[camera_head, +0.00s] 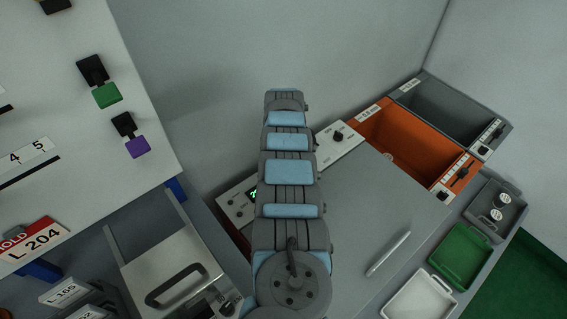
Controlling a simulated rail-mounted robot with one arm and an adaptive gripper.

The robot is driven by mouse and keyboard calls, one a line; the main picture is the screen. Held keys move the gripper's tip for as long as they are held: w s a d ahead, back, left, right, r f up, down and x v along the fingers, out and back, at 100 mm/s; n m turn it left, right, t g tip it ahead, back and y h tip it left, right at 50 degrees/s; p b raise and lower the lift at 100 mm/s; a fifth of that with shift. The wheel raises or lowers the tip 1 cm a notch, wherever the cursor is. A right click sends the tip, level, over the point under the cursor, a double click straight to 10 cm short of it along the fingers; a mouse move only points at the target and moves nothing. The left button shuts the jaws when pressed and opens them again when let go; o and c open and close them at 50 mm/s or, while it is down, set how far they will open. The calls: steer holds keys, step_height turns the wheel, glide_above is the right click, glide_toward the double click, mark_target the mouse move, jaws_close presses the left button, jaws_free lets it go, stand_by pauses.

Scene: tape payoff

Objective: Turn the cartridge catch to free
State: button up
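My arm rises from the bottom centre to the upper middle of the picture, and my gripper cannot be made out. No part is clearly readable as the cartridge catch. A light metal unit with a dark handle (177,285) stands at the lower left, with a small dark knob (227,308) at its lower right corner, partly beside my arm. A white plate with a black knob (337,137) and tiny labels lies right of my arm. I cannot tell which knob, if either, is the catch, or how it is turned.
An orange bin (377,121) and a grey bin (412,96) with sliders stand at the right. A green tray (460,256), a white tray (418,299) and a grey tray (515,217) line the bench edge. A white pen-like stick (388,254) lies on the grey bench. A white wall panel fills the left.

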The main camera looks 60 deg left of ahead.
steer(key=shift+f, duration=0.1)
stand_by(0.3)
steer(key=o, duration=1.2)
step_height(320, 180, up, 12)
stand_by(0.5)
